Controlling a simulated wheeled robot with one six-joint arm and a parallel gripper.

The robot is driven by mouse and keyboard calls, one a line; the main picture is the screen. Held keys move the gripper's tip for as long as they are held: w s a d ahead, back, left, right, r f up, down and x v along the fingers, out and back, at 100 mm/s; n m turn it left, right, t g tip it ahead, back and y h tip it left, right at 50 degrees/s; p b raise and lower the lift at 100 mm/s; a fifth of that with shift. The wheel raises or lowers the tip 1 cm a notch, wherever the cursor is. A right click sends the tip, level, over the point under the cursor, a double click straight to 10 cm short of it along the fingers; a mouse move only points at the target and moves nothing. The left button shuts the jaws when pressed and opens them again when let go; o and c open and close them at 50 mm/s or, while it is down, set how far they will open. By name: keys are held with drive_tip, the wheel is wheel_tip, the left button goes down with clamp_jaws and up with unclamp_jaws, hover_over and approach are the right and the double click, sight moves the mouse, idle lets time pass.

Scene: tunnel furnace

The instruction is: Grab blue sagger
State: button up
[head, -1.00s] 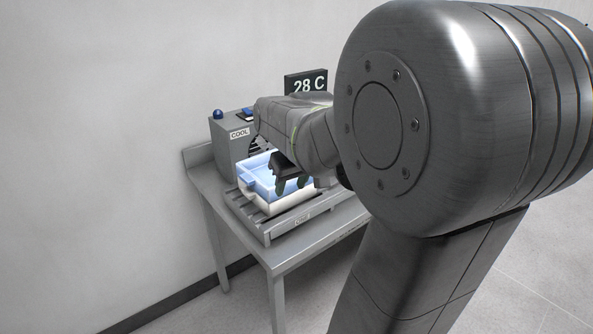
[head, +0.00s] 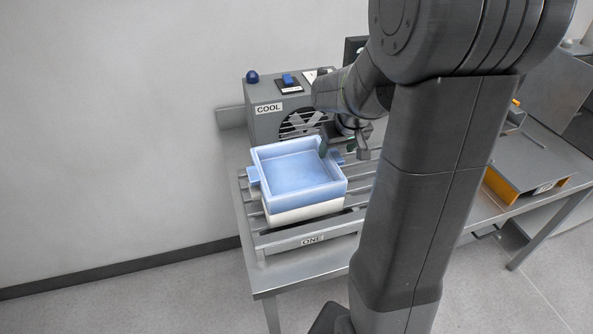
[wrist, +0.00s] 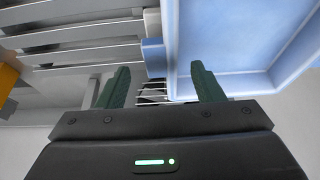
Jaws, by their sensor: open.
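The blue sagger (head: 300,196) is a square open tray stacked on a white one (head: 305,211) on the slatted rack. It looks empty, with a small tab on its left side (head: 253,175) and another on its right. My gripper (head: 343,148) is at the sagger's right back side, near the right tab, open and holding nothing. In the wrist view my two green fingers (wrist: 162,85) are spread. The sagger (wrist: 225,50) fills the upper right there. Its blue tab (wrist: 153,56) lies ahead, between the lines of the fingers. I cannot tell whether a finger touches the sagger.
The grey COOL fan box (head: 262,122) stands just behind the sagger. The slatted rack (head: 288,240) labelled ONE sits on a metal table against the wall. A grey and orange fixture (head: 525,165) is at the right. Open floor lies in front.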

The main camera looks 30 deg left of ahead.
sight(334, 155)
drive_tip(key=shift+p+x, duration=0.3)
drive_tip(key=shift+x, duration=1.55)
clamp_jaws()
